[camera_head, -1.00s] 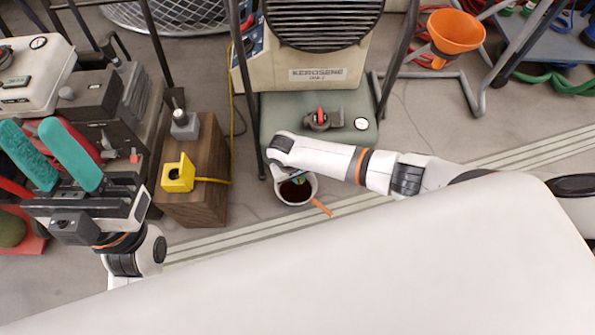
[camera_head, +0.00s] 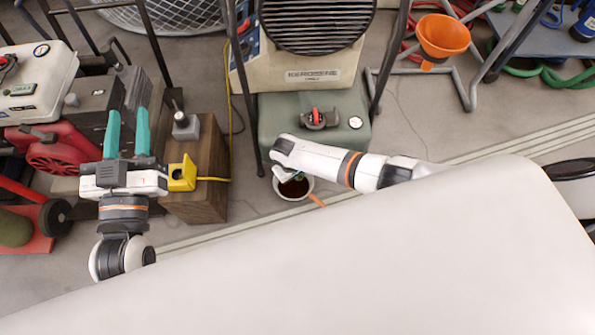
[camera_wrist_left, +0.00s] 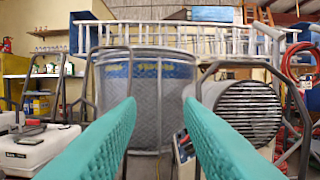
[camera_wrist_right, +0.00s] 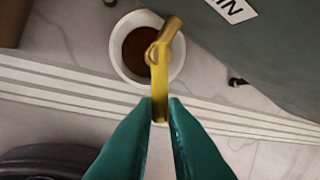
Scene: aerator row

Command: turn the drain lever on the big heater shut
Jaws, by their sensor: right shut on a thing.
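The big heater (camera_head: 315,75) stands at the top centre of the head view, a cream body labelled KEROSENE above a green tank (camera_head: 275,125). In the right wrist view a yellow lever (camera_wrist_right: 160,85) joins a brass drain valve (camera_wrist_right: 168,32) beside the tank, over a white pot (camera_wrist_right: 122,65) of dark liquid. My right gripper (camera_wrist_right: 160,105) is shut on the lever's near end. In the head view that arm largely hides the lever. My left gripper (camera_head: 127,115) is open and empty, fingers pointing up the picture, left of the wooden block.
The wooden block (camera_head: 205,190) carries a yellow fitting (camera_head: 182,174) close to my left gripper. A red machine (camera_head: 60,150) stands further left. An orange funnel (camera_head: 443,36) sits in a metal stand at the right. The floor right of the tank is mostly clear.

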